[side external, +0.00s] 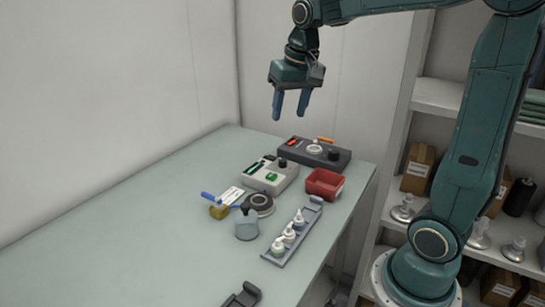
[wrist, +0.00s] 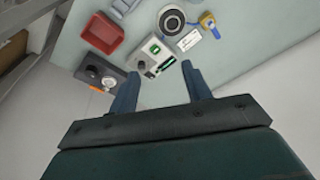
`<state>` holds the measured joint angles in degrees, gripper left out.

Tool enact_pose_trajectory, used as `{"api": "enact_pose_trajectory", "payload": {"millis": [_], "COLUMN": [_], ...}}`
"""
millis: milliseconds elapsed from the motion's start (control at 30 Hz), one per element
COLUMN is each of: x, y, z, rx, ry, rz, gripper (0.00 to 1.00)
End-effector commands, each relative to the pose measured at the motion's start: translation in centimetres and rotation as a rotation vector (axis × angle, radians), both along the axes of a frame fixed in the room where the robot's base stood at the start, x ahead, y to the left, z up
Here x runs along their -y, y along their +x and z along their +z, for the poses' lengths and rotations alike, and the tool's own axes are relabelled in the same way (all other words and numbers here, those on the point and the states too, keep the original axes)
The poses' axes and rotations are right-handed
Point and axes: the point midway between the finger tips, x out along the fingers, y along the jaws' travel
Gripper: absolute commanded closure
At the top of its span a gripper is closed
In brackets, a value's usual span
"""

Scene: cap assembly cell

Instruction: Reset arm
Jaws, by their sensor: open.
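My gripper (side external: 291,104) hangs fingers-down in the air above the far end of the table (side external: 150,220). Its two blue fingers are apart with nothing between them, and the gap also shows in the wrist view (wrist: 162,92). Below it are a dark device (side external: 335,158) with a round dial and a light grey device (side external: 270,177) with a green part, which also shows in the wrist view (wrist: 150,58). A grey rack (side external: 283,255) holds several white capped bottles (side external: 289,236). None of these things touches my gripper.
A red bin (side external: 324,184) stands at the table's right edge. A shelf (side external: 440,95) with boxes stands right. The table's left side is clear.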

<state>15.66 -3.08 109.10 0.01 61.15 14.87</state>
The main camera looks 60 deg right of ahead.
Motion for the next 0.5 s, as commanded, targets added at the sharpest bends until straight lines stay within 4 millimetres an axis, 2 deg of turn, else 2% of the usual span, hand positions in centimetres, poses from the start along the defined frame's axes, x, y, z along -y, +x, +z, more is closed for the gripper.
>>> {"api": "enact_pose_trajectory", "payload": {"millis": [200,500], "x": [-3.4,-6.9], "y": [-4.2,-10.0], "z": [0.8,0.2], "rx": [0.062,0.143], "ry": [-0.031,-0.073], "rz": [0.127,0.295], "gripper": [0.51,0.51]}}
